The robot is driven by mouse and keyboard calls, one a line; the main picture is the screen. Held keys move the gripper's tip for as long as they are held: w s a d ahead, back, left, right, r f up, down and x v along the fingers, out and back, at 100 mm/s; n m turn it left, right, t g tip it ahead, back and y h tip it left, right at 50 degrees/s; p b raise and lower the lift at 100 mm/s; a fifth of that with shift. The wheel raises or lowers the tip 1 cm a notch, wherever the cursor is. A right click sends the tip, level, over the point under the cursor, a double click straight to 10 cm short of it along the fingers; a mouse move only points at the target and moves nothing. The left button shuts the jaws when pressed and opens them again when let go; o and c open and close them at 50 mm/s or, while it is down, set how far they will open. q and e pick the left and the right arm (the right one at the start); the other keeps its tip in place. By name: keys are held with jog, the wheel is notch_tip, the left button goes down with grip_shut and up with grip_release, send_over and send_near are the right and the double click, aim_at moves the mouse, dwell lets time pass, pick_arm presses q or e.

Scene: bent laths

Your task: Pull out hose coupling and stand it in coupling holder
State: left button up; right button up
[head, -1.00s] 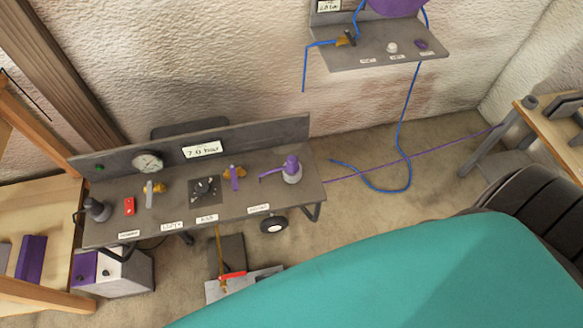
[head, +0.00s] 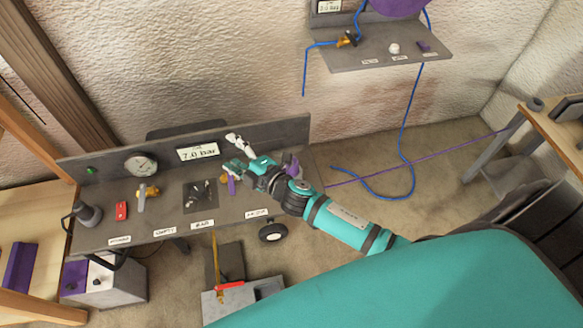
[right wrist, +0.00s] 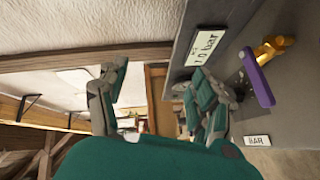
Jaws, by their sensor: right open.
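My right gripper (head: 236,155) is open and empty above the grey bench (head: 130,225), near its back panel. Its two spread fingers (right wrist: 160,105) also show in the right wrist view, with nothing between them. A purple piece (head: 291,163), which looks like the hose coupling, shows in part at the bench's right end, behind my right arm. The rest of it and its grey base are hidden, and the wrist view does not show it. I cannot tell which fitting is the coupling holder. My left gripper is not in view.
A brass valve (right wrist: 275,47) with a purple lever (right wrist: 257,80) is beside my right gripper. A gauge (head: 140,165), red switch (head: 121,211) and grey fitting (head: 87,215) stand further left. A wall shelf (head: 390,55) holds small fittings; a blue hose (head: 404,130) hangs below.

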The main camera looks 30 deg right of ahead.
jog(key=a+r+n+g+y, duration=0.3)
jog(key=a+r+n+y, duration=0.4)
jog(key=n, duration=0.5)
jog(key=n+g+h+b, duration=0.3)
jog(key=n+g+h, duration=1)
jog(key=n, duration=0.8)
send_over(292, 166)
jog(key=w+d, duration=0.1)
jog(key=w, duration=0.1)
notch_tip(292, 166, down, 10)
jog(key=shift+s+f, duration=0.1)
jog(key=shift+s, duration=0.05)
jog(key=shift+f, duration=0.15)
notch_tip(292, 166, down, 9)
jog(key=b, duration=0.6)
